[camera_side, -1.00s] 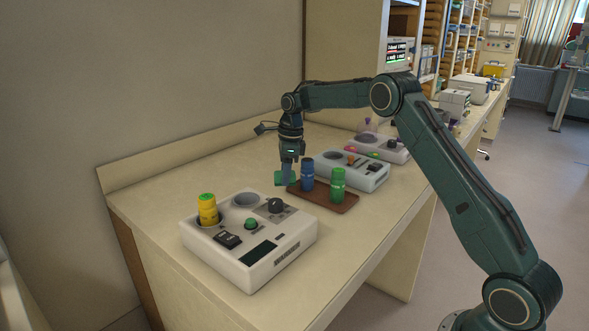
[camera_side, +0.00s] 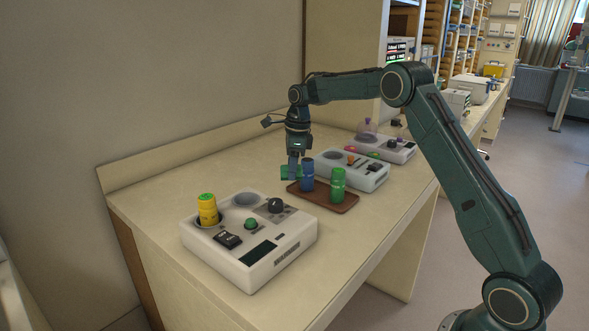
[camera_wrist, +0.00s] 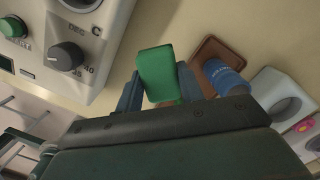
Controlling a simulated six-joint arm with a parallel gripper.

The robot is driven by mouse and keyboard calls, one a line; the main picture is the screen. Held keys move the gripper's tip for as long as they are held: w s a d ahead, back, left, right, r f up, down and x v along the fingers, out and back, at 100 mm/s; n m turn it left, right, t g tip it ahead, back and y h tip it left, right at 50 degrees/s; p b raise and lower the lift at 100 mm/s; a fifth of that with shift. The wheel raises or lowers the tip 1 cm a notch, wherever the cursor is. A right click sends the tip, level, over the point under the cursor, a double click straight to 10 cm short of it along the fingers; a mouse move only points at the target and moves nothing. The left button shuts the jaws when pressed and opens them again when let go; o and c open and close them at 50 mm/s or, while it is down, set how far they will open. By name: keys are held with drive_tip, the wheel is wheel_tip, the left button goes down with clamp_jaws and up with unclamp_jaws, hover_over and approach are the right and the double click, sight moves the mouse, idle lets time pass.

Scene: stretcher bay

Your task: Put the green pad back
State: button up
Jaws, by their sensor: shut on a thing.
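The green pad (camera_wrist: 157,73) is a small green block held between the two fingers of my gripper (camera_wrist: 160,92) in the wrist view. In the side view my gripper (camera_side: 294,172) points down behind the brown tray, with the pad (camera_side: 286,172) showing at its left. The pad appears to be above the table; its exact height cannot be told. A brown tray (camera_side: 330,204) holds a blue bottle (camera_side: 307,176) and a green bottle (camera_side: 338,186), both upright. The tray (camera_wrist: 206,52) also shows right of the pad in the wrist view.
A white device (camera_side: 280,262) with a yellow container (camera_side: 208,210) stands in the left foreground. Another grey-white device (camera_side: 372,182) stands behind the tray, and a third (camera_side: 398,152) farther back. Bare table (camera_side: 200,168) lies left of my gripper, along the wall.

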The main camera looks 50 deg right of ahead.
drive_tip(key=s+d+r+m, duration=0.2)
drive_tip(key=s+r, duration=0.5)
drive_tip(key=s, duration=0.4)
wheel_tip(320, 180, up, 3)
drive_tip(key=m, duration=0.2)
hover_over(352, 231)
drive_tip(key=shift+s+r, duration=0.15)
drive_tip(key=shift+s, duration=0.15)
wheel_tip(352, 231, down, 20)
idle(0.4)
drive_tip(key=o, duration=0.9)
